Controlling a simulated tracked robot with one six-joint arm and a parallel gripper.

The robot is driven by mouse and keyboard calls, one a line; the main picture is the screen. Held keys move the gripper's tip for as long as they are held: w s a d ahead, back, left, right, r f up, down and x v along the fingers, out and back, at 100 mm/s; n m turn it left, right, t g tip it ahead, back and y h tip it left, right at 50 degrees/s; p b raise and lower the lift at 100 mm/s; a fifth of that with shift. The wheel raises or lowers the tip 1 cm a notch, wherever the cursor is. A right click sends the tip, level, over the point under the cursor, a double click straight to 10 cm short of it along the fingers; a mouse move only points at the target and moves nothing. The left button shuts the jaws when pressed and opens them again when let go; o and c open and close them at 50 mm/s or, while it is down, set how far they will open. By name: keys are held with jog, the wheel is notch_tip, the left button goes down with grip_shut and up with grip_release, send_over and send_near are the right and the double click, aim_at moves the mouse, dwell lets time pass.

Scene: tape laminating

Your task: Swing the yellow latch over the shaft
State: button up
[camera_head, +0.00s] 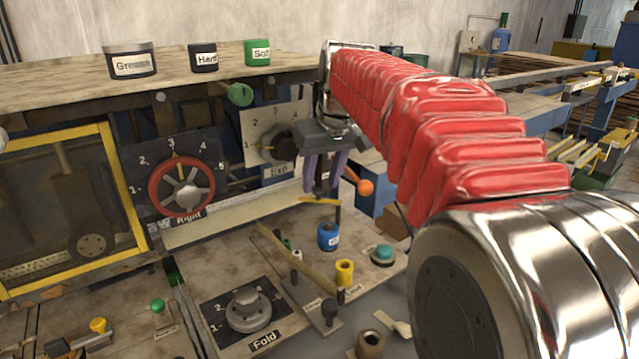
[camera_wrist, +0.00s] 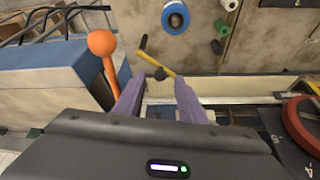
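The yellow latch (camera_head: 320,201) is a thin bar just below my gripper in the head view. In the wrist view the latch (camera_wrist: 158,60) lies slantwise just beyond the fingertips, with a short dark piece (camera_wrist: 143,42) at its far left end. A dark round part (camera_wrist: 160,73) sits below the latch, between the fingertips; I cannot tell which part is the shaft. My gripper (camera_head: 322,186) points down with its purple fingers apart. In the wrist view my gripper (camera_wrist: 158,82) has nothing visibly clamped between its fingers.
An orange ball lever (camera_head: 365,187) stands close beside my gripper. A blue spool (camera_head: 328,236), a yellow spool (camera_head: 344,272) and a teal button (camera_head: 382,255) sit on the bench in front. A red handwheel (camera_head: 181,186) is to the left. Jars line the shelf above.

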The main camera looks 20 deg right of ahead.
jog(key=shift+x, duration=0.8)
jog(key=shift+c, duration=0.2)
grip_shut()
jog(key=shift+a, duration=0.1)
